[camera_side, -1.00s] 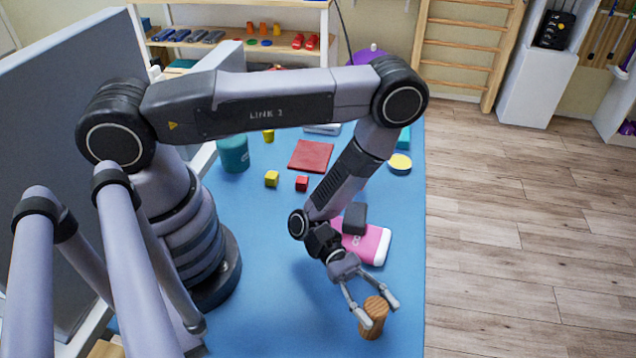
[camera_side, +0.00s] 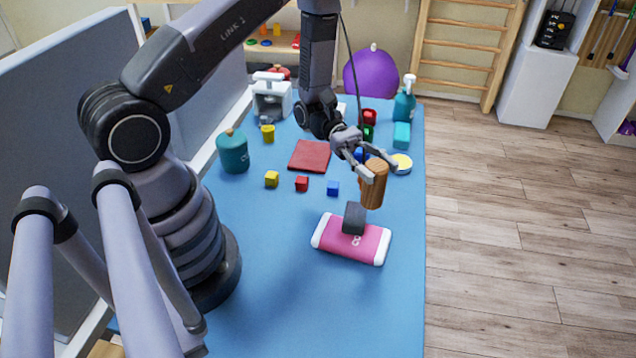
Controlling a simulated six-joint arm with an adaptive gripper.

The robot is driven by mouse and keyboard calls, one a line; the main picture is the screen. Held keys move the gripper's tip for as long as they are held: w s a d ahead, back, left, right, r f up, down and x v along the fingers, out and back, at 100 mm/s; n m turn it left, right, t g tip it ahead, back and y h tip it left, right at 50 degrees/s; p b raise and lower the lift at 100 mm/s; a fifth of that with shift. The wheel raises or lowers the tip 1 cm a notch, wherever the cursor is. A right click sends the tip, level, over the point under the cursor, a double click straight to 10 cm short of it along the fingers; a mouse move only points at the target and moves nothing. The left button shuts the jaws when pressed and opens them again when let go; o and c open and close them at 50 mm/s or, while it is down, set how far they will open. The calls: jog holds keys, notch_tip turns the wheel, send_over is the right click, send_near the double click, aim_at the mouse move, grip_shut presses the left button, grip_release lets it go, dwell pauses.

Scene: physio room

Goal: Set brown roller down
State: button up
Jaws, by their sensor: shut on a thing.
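The brown roller (camera_side: 373,186) is a wood-coloured ribbed cylinder, held upright or nearly so. My gripper (camera_side: 370,172) is shut on its upper part, with a finger on either side. The roller appears above the blue mat (camera_side: 280,305), just behind a dark grey block (camera_side: 354,218) and a pink and white pack (camera_side: 350,242). I cannot tell exactly how high its lower end is.
A teal jar (camera_side: 233,152), a red cloth (camera_side: 310,156) and small yellow, red and blue cubes (camera_side: 333,188) are on the left. A yellow-topped tin (camera_side: 401,163), a teal block (camera_side: 402,136) and a pump bottle (camera_side: 405,104) stand behind. The front mat is clear.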

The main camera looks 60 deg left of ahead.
jog(key=w+a, duration=0.2)
jog(key=a, duration=0.7)
jog(key=shift+w+d+f, duration=0.2)
jog(key=shift+w+f, duration=1.95)
jog(key=shift+w, duration=0.05)
jog(key=shift+w+d+f, duration=0.25)
jog(key=shift+w+f, duration=1.9)
jog(key=shift+w+d+f, duration=0.2)
jog(key=shift+w+f, duration=1.95)
jog(key=shift+w, duration=0.05)
jog(key=shift+f, duration=0.2)
jog(key=o, duration=1.1)
jog(key=shift+o, duration=0.2)
jog(key=shift+r, duration=0.1)
